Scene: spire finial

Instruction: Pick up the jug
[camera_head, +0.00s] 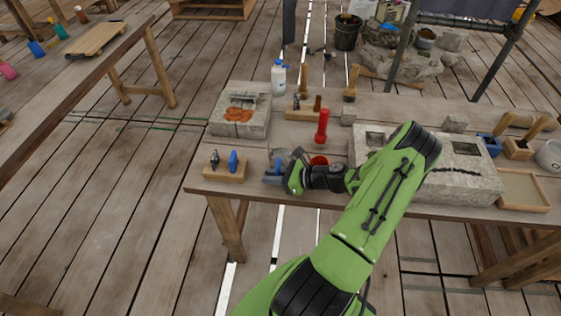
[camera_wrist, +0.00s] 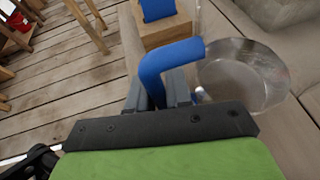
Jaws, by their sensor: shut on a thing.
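The jug is a clear, round vessel (camera_wrist: 245,78) with a bent blue handle (camera_wrist: 170,62). In the wrist view its bowl is right of the handle, and its far side runs over the table. My gripper (camera_wrist: 160,92) is shut on the blue handle, with a dark finger on each side of it. In the head view my gripper (camera_head: 272,179) is at the table's front edge, and the jug (camera_head: 281,155) shows as a small greyish shape just behind it. I cannot tell whether the jug's base touches the table.
A wooden block (camera_head: 224,174) with blue tools stands just left of my gripper. A stone block (camera_head: 228,129) with orange pieces is behind it. A red bottle-like thing (camera_head: 322,125) and a red cup (camera_head: 319,160) are to the right, before large stone blocks (camera_head: 465,178). A white bottle (camera_head: 278,78) stands farther back.

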